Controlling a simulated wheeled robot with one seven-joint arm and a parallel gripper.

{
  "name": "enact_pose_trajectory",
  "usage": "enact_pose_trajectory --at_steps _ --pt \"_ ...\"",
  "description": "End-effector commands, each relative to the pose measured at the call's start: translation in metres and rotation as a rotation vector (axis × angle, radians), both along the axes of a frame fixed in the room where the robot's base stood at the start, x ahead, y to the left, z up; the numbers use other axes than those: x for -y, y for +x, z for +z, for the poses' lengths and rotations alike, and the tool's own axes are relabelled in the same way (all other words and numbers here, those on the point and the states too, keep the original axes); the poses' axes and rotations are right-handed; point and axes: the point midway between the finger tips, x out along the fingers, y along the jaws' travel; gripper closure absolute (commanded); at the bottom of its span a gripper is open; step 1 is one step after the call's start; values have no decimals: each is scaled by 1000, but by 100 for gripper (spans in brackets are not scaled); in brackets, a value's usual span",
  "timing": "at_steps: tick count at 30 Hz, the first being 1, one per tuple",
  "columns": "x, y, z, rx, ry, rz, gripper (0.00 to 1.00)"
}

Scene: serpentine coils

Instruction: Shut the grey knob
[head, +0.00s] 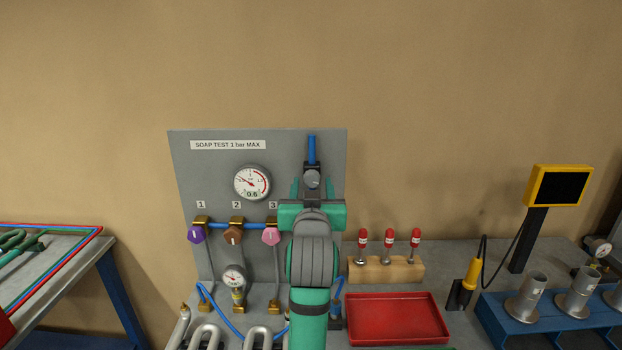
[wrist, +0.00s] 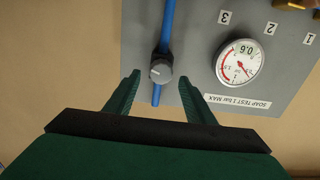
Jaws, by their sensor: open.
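The grey knob (head: 312,178) sits on a dark valve body on the blue tube, near the right edge of the grey panel. In the wrist view the round knob (wrist: 161,71) shows with a light mark on its face; I cannot tell its exact turn. My gripper (head: 312,188) is in front of the panel, and its green fingers stand on both sides of the knob. In the wrist view my gripper (wrist: 159,79) is open, with the knob between and slightly beyond the fingertips. I see gaps on both sides and no contact.
A pressure gauge (head: 252,182) is on the panel (head: 200,160), left of the knob. Purple (head: 195,235), brown (head: 233,234) and pink (head: 271,235) knobs sit lower left. A red tray (head: 397,318) and a wooden block (head: 386,269) stand right of my arm.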

Motion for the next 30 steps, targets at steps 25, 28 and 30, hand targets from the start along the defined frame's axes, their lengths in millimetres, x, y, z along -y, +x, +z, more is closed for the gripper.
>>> enact_pose_trajectory --at_steps 25,28,30 --pt "-4 50 0 0 -1 5 77" --pt "-3 50 -1 0 -1 4 91" --pt "-3 50 -1 0 -1 4 91"
